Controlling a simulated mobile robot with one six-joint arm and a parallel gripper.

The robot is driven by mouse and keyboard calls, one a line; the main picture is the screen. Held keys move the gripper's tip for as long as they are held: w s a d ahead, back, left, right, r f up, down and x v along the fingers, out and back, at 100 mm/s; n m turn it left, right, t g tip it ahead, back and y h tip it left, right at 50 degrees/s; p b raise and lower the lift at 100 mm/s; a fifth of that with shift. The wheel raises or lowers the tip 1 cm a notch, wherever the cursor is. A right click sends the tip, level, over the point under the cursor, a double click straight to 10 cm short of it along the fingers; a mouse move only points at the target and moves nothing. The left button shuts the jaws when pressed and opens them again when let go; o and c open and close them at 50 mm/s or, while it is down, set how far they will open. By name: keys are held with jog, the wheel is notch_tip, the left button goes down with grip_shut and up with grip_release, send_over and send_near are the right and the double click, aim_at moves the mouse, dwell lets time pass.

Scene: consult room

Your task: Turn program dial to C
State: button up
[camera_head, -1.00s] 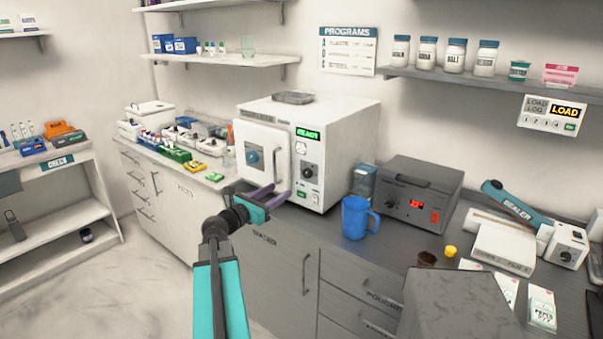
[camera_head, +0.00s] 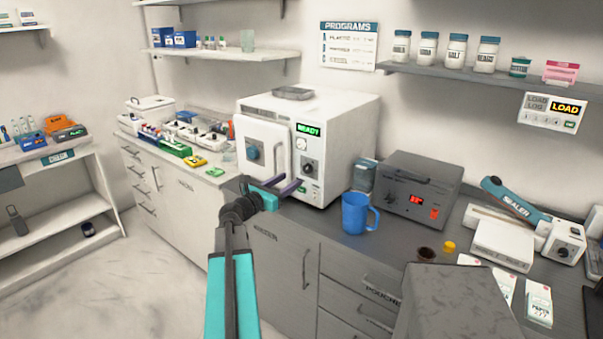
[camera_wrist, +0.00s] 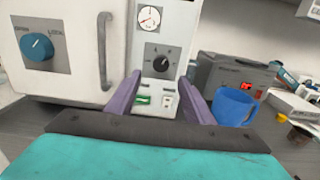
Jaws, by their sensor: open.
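The program dial (camera_head: 308,168) is a black knob on the front panel of the white autoclave (camera_head: 345,125), right of its closed door. In the wrist view the dial (camera_wrist: 160,64) is ahead, with its pointer toward the upper right; the letters around it are too small to read surely. My gripper (camera_head: 293,187) is open and empty, in front of and below the dial, apart from it. In the wrist view its purple fingers (camera_wrist: 158,98) stand to either side below the dial, with green and white switches between them.
A blue door lock knob (camera_wrist: 37,47) and a vertical door handle (camera_wrist: 103,50) are left of the dial. A blue mug (camera_head: 355,213) and a grey device with a red display (camera_head: 412,190) stand to the right. A programs chart (camera_head: 348,45) hangs above.

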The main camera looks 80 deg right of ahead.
aim_at(306, 170)
jog(key=shift+p+x, duration=1)
jog(key=shift+x, duration=3.2)
